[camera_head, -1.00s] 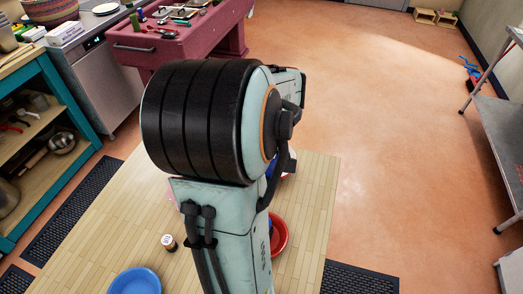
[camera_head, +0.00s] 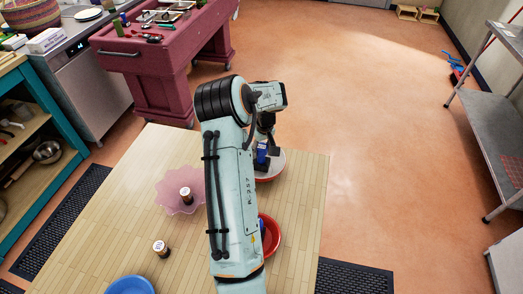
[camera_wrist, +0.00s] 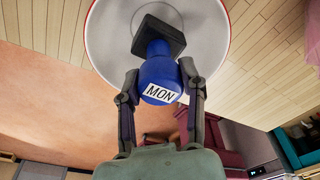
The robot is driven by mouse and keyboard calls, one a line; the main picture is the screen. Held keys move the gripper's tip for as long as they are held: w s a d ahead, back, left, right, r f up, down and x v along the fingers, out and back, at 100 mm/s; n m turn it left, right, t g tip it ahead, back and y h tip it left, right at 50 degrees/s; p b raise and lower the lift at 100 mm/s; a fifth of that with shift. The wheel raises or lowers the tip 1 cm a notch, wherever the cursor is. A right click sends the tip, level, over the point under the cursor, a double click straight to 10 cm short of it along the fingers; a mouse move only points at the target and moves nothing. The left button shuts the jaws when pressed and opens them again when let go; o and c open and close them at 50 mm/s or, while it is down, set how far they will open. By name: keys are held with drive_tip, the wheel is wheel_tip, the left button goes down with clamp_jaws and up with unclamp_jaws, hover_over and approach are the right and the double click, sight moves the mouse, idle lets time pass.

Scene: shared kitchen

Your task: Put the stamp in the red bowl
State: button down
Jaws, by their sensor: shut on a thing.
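My gripper (camera_wrist: 160,84) is shut on the stamp (camera_wrist: 160,70), which has a blue handle with a white label reading MON and a dark square base. In the head view, the blue stamp (camera_head: 262,152) is at the end of my arm, over or in a white dish with a red rim (camera_head: 277,171). I cannot tell whether its base touches the dish. The dish also shows in the wrist view (camera_wrist: 105,35) behind the stamp. The red bowl (camera_head: 271,238) is nearer on the wooden table, partly hidden by my arm.
A pink wavy-edged plate (camera_head: 170,186) holds a small brown white-topped object (camera_head: 186,194). A similar object (camera_head: 160,248) stands nearer. A blue bowl (camera_head: 130,285) is at the front edge. The right table strip is clear.

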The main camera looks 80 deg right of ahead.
drive_tip(key=shift+f, duration=0.35)
drive_tip(key=shift+f, duration=0.2)
drive_tip(key=shift+f, duration=0.25)
drive_tip(key=c, duration=0.6)
unclamp_jaws()
